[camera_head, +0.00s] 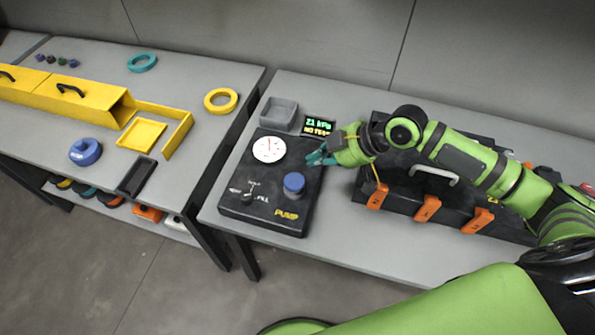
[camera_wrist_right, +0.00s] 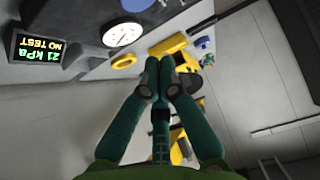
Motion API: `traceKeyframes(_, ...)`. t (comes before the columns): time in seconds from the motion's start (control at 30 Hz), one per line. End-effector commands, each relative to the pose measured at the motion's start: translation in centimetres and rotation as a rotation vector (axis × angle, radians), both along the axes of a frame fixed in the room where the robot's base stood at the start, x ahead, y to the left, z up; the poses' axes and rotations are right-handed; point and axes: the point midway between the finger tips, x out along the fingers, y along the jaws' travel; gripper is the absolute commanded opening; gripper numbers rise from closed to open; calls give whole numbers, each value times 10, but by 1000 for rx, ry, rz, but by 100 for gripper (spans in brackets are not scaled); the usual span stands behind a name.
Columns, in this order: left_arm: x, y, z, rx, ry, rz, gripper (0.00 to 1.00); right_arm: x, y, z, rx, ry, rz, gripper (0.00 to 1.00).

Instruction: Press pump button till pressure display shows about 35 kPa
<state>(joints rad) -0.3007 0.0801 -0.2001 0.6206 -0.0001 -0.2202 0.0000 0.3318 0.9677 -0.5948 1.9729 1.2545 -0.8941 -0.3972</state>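The black pump panel (camera_head: 262,215) lies on the right-hand table. Its round blue pump button (camera_head: 294,183) stands up near the yellow PUMP label, and a white dial gauge (camera_head: 269,149) is behind it. My left gripper is out of view.
A grey tray (camera_head: 278,112) sits behind the gauge. A black case (camera_head: 405,180) with orange latches lies right of the panel, under my right arm. A selector knob (camera_head: 247,198) is on the panel's left front. A gap separates the left table (camera_head: 195,120).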

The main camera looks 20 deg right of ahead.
Motion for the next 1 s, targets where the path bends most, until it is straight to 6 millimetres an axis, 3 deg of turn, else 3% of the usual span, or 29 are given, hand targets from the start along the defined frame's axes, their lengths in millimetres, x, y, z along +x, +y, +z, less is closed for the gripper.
traceKeyframes(0.3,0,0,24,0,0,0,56,27,42,-45,2,1,1,0)
traceKeyframes(0.5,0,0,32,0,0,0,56,26,38,-75,0,1,-1,0)
traceKeyframes(1.0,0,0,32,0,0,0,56,25,37,-86,-2,-1,0,0)
